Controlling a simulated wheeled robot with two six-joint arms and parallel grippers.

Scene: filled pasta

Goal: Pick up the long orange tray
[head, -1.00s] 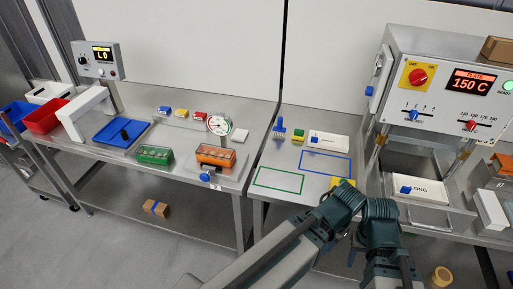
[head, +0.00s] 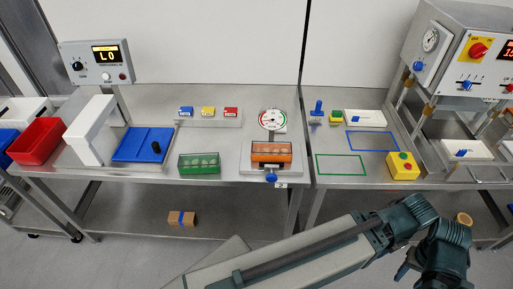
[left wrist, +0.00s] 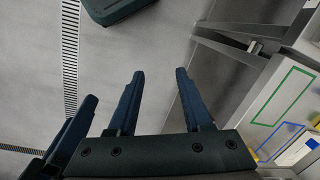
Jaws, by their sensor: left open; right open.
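The long orange tray (head: 271,154) sits on a metal stand (head: 258,171) near the front edge of the left bench. Several rounded pieces show in it. A round dial gauge (head: 272,119) is behind it and a blue knob (head: 271,177) in front. My left gripper (left wrist: 160,74) is open and empty above the floor in the left wrist view, with no tray in that view.
A green tray (head: 199,164) lies left of the orange one. A blue board (head: 144,144), a white arch (head: 92,129) and a red bin (head: 36,140) are further left. A yellow button box (head: 402,167) stands on the right bench. Bare benchtop separates the green and orange trays.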

